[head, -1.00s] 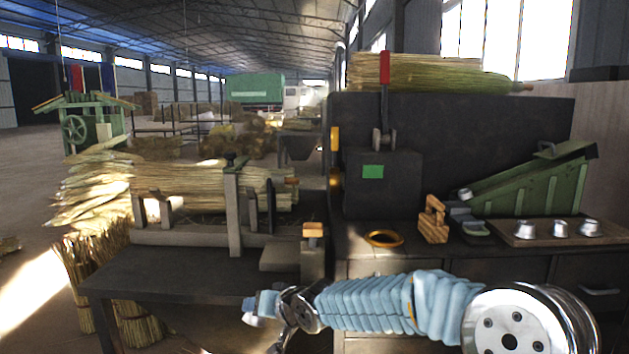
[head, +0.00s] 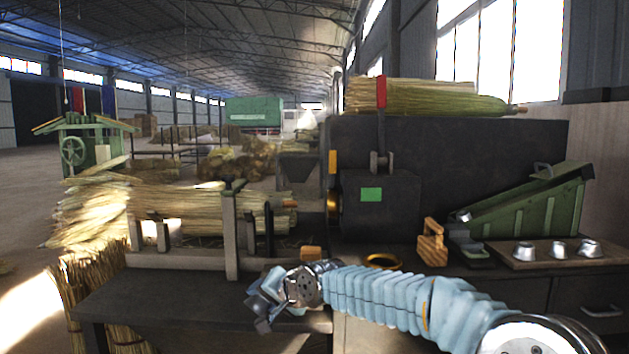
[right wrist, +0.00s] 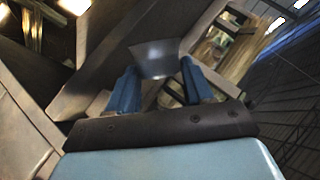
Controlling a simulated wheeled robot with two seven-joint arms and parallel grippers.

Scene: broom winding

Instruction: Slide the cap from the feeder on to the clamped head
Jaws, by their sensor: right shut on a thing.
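My right gripper (head: 262,305) is low in front of the left bench. In the right wrist view its blue fingers (right wrist: 160,85) are shut on a grey metal cap (right wrist: 154,57), which flares toward its far end. In the head view this cap cannot be made out. The clamped head (head: 195,212), a bundle of pale straw, lies level in the bench clamp (head: 231,235), beyond and above the gripper. The cap and the head are apart in the head view. The green sloped feeder (head: 530,208) stands at the right, with a small metal piece (head: 464,216) at its lower end. My left gripper is not in view.
A tray (head: 610,258) holds metal caps (head: 558,249) at the right. A wooden block (head: 432,243) and an orange ring (head: 383,261) lie on the machine bench. The dark winding machine (head: 440,170) stands behind. The left bench's front top (head: 150,295) is clear.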

